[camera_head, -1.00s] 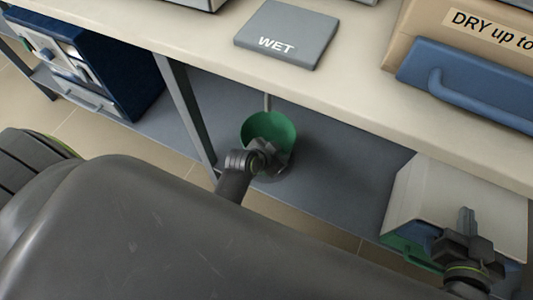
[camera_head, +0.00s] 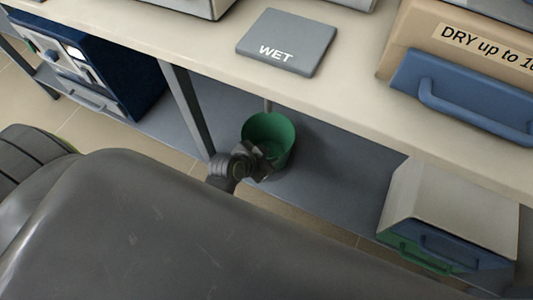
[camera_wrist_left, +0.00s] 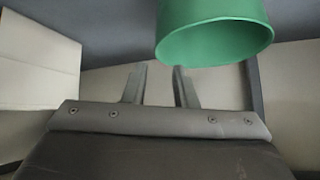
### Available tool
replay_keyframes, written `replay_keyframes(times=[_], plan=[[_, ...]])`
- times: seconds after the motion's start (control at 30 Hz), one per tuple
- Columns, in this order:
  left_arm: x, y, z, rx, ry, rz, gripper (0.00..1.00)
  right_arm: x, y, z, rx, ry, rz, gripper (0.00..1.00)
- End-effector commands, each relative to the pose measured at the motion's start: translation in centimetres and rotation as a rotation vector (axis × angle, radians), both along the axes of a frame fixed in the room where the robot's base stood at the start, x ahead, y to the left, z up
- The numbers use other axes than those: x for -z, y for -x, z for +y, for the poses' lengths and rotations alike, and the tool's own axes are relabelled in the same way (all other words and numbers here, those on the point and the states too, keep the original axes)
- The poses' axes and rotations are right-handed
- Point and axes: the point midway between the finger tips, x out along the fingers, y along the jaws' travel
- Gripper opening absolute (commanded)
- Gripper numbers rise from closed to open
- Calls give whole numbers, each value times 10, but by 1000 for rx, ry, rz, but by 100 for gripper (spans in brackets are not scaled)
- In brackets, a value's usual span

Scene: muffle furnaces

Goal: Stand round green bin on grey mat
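The round green bin (camera_head: 270,137) stands upright on the grey lower shelf under the bench. It also shows at the top of the left wrist view (camera_wrist_left: 214,32), with its open mouth visible. The grey mat (camera_head: 287,38), marked WET, lies on the bench top above and is bare. My left gripper (camera_head: 262,165) is at the near side of the bin, overlapping its lower part in the head view. In the left wrist view its two fingers (camera_wrist_left: 160,82) are apart with nothing between them, and the bin is beyond their tips. My right gripper is out of view.
The bench top overhangs the bin, and a bench leg (camera_head: 188,112) stands to its left. A box with blue and green drawers (camera_head: 440,220) is at right. A blue-handled case marked DRY (camera_head: 460,85) sits right of the mat.

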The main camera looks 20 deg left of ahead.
Motion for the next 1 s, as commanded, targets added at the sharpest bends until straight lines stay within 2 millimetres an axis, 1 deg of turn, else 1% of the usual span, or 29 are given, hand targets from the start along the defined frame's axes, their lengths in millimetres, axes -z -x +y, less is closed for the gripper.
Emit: replay_keyframes(times=[0.03,0.17,0.37,0.47,0.57,0.67,0.7,0.8,0.9,1.0], plan=[[-3,2,1,-1,-1,0,25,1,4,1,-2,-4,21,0],[-5,4,2,0,0,0,25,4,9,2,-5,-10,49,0],[-5,5,2,0,0,0,25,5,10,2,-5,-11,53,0],[-5,12,7,-15,7,18,25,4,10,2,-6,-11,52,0],[-7,39,24,-78,37,85,25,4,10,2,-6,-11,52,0],[-14,82,47,-185,83,193,25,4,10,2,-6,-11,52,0],[-19,100,55,-231,102,237,25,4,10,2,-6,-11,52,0],[-31,139,71,-339,137,334,25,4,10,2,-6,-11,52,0],[-42,167,80,-423,161,404,25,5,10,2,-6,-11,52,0],[-48,182,84,-470,173,441,25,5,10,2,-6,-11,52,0]])
